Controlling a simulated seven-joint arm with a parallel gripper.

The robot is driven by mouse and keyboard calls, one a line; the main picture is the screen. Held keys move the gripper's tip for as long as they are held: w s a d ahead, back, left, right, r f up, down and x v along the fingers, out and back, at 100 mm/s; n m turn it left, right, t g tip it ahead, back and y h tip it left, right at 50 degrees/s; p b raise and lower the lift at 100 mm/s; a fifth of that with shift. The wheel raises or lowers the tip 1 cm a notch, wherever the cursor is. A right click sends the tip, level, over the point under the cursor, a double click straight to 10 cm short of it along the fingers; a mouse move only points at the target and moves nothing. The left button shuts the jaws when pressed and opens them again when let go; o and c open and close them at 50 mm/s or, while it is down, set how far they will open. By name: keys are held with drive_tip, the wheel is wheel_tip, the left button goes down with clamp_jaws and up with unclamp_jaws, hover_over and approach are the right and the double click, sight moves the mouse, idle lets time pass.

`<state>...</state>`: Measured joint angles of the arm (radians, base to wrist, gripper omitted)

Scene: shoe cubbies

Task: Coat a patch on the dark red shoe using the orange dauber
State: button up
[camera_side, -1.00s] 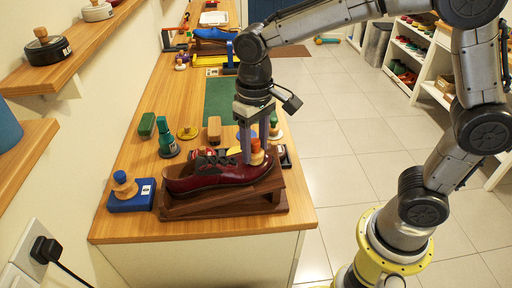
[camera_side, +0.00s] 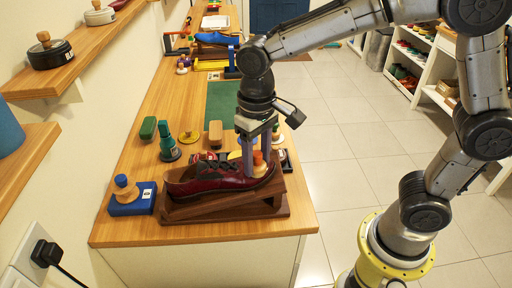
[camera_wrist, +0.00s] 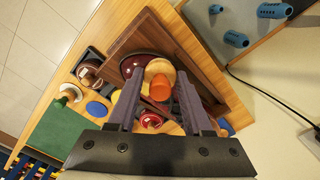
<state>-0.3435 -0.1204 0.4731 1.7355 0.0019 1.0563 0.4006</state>
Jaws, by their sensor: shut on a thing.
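The dark red shoe (camera_side: 212,180) lies on a brown wooden stand (camera_side: 230,208), its toe toward the right in the side view. Part of it shows in the wrist view (camera_wrist: 139,63). My gripper (camera_side: 260,165) is at the toe end, shut on the orange dauber (camera_side: 259,158). In the wrist view the orange part of the dauber (camera_wrist: 161,88) and a pale round part sit between my fingers (camera_wrist: 162,95). The dauber is low at the shoe's toe; whether it touches the leather is hidden. No coated patch can be made out.
A blue block with a wooden knob (camera_side: 128,196) stands left of the stand. Behind the shoe are a green bottle (camera_side: 168,146), a green brush (camera_side: 148,128), a wooden block (camera_side: 215,133) and several small tins. A green mat (camera_side: 221,100) lies farther back.

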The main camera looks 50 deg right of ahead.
drive_tip(key=shift+s+a+r, duration=0.1)
drive_tip(key=shift+s+r, duration=0.05)
drive_tip(key=shift+r, duration=4.15)
